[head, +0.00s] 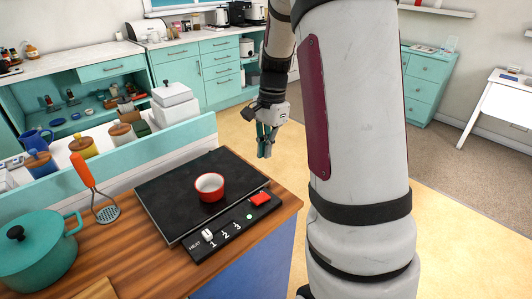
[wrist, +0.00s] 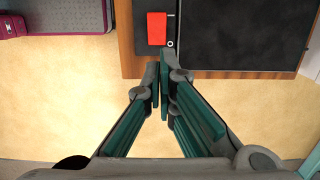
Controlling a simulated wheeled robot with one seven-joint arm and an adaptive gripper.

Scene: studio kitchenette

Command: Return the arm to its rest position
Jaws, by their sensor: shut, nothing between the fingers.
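My gripper (head: 264,152) hangs pointing down beyond the right end of the counter, above the yellow floor. In the wrist view, my gripper (wrist: 161,72) has its fingertips together with nothing between them. My arm rises from the gripper to the upper middle of the head view, and its large white links fill the right centre. The gripper is apart from the counter and the hot plate.
A black hot plate (head: 155,196) with a red bowl (head: 209,186) on it stands on the wooden counter (head: 143,263). Its red switch (wrist: 157,28) shows near my fingertips. A teal pot (head: 38,255) and orange-handled masher (head: 84,172) are left. Open floor (head: 240,125) lies behind.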

